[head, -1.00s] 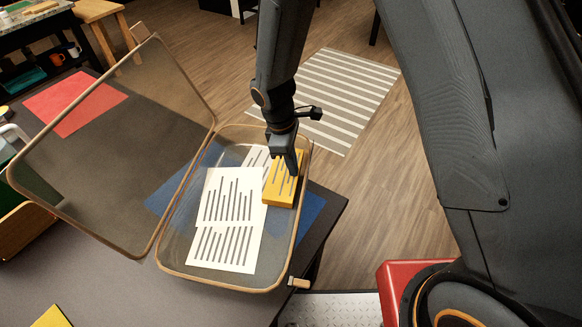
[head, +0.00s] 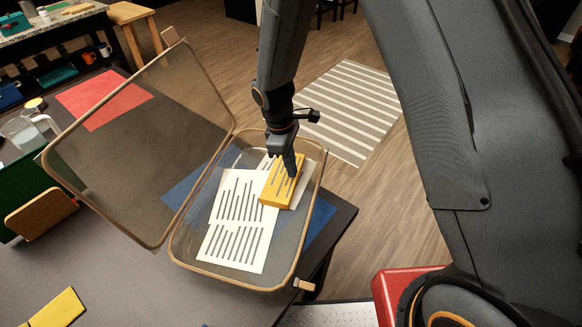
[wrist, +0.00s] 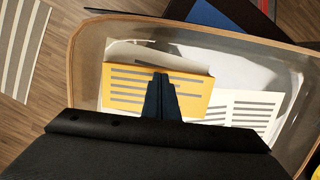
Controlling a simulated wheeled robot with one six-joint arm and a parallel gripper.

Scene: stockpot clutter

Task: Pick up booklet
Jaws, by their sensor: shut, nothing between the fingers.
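A thick yellow booklet (head: 271,195) with dark printed lines lies in a clear, wood-rimmed container, partly over white sheets. It also shows in the wrist view (wrist: 130,101), under and around my fingertips. My gripper (head: 291,172) points down at the booklet with its fingers together and nothing between them. In the wrist view the shut fingers (wrist: 160,92) overlap the booklet's middle; I cannot tell whether they touch it. White printed sheets (head: 236,205) lie to the booklet's left in the head view.
The container (head: 235,286) stands near the table's right edge, its hinged lid (head: 130,150) open to the left. A red sheet (head: 103,98) lies behind the lid. A yellow item (head: 58,309) lies at front left. The grey table between is mostly clear.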

